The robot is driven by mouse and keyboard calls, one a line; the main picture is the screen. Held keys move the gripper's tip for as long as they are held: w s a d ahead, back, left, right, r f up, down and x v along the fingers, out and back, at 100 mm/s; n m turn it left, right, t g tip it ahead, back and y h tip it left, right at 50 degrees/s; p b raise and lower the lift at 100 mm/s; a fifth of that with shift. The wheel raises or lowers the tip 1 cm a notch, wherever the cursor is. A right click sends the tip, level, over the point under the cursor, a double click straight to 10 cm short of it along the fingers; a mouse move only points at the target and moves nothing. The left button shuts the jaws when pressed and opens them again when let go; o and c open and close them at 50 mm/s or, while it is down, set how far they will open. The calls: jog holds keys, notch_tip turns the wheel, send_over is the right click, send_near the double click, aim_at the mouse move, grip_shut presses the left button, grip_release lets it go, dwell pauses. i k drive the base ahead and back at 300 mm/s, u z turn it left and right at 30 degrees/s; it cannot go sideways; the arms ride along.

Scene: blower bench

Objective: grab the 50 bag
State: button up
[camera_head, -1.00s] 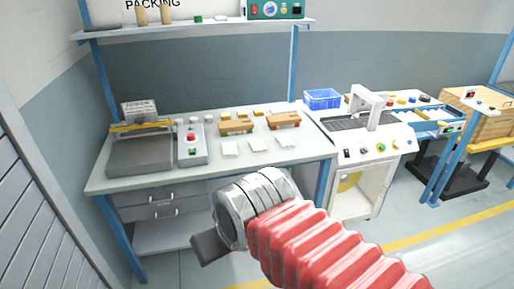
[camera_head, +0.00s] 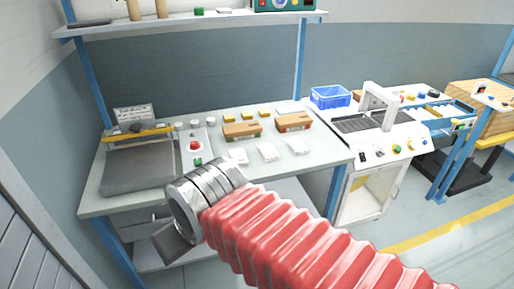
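Several small white bags lie in a row near the front of the packing bench (camera_head: 320,152): a left bag (camera_head: 238,156), a middle bag (camera_head: 268,152) and a right bag (camera_head: 297,145). Any number on them is too small to read, so I cannot tell which is the 50 bag. My gripper (camera_head: 170,243) is at the lower left, in front of the bench's front edge and apart from the bags. Only a dark grey part of it shows beyond the metal wrist; its fingers cannot be made out.
Two brown boxes (camera_head: 242,130) (camera_head: 293,122) stand behind the bags. A grey sealer with a yellow bar (camera_head: 140,165) and a button box (camera_head: 196,146) are at left. A blue crate (camera_head: 331,96) and a white machine (camera_head: 375,140) are at right. A shelf (camera_head: 200,20) hangs above.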

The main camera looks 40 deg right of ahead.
aim_at(268, 152)
jog(key=z, duration=0.3)
jog(key=i, duration=1.15)
jog(key=z, duration=0.65)
